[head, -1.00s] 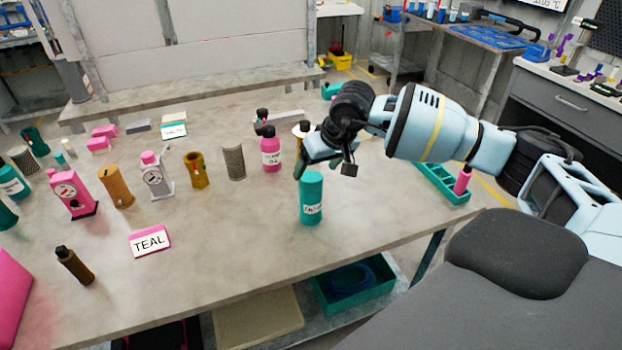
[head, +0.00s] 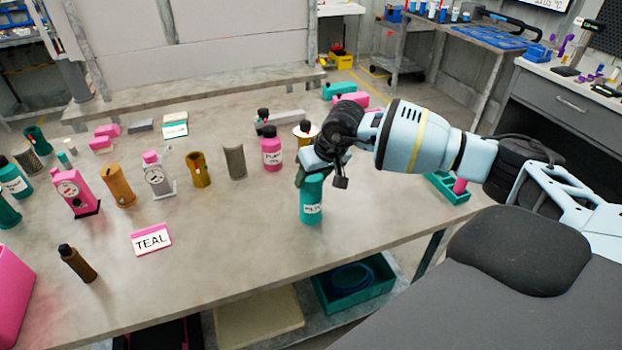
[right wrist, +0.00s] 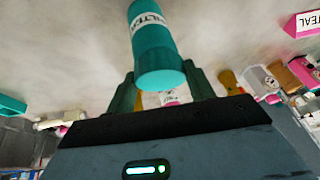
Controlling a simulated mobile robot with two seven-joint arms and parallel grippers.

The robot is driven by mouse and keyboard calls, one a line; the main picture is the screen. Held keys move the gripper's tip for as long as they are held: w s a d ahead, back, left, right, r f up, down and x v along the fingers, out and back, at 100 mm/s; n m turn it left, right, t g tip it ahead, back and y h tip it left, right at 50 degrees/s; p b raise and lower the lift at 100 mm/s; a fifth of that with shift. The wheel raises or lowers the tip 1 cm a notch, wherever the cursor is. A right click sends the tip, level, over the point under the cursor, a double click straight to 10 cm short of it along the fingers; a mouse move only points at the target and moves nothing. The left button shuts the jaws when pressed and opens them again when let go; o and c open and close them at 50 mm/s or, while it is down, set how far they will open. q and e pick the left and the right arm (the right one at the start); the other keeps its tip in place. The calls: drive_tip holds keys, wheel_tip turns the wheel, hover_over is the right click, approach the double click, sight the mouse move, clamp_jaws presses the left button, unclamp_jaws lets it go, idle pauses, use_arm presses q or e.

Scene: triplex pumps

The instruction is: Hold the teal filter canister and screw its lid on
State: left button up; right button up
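The teal canister (head: 311,205) stands upright near the table's front edge, with a white lettered label on its side. My right gripper (head: 312,176) is right above it and covers its top in the head view. In the right wrist view, the canister (right wrist: 153,45) lies between the two dark green fingers of the right gripper (right wrist: 160,88). The fingers are apart, one on each side of its near end; whether they touch it is hard to tell. No separate lid can be made out for certain. My left gripper is not in view.
A TEAL sign (head: 151,240) lies left of the canister. A pink bottle (head: 271,150), a grey mesh cylinder (head: 235,162) and several other parts stand behind and left. A teal tray (head: 448,187) is at the right.

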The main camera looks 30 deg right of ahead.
sight(314, 178)
drive_tip(key=c, duration=0.3)
drive_tip(key=shift+r, duration=0.15)
drive_tip(key=shift+r, duration=0.6)
drive_tip(key=shift+b+v, duration=0.35)
drive_tip(key=shift+v, duration=0.65)
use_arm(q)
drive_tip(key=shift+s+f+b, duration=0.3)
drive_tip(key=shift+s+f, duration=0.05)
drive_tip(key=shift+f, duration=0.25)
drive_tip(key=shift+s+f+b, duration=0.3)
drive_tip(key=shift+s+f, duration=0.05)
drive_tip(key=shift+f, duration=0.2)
use_arm(e)
drive_tip(key=s+a, duration=0.2)
drive_tip(key=s, duration=0.5)
drive_tip(key=s+a+r, duration=0.1)
drive_tip(key=s+a, duration=0.2)
drive_tip(key=s, duration=0.4)
drive_tip(key=shift+s+r, duration=0.2)
drive_tip(key=shift+r, duration=0.15)
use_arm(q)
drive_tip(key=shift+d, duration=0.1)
use_arm(e)
drive_tip(key=shift+a, duration=0.1)
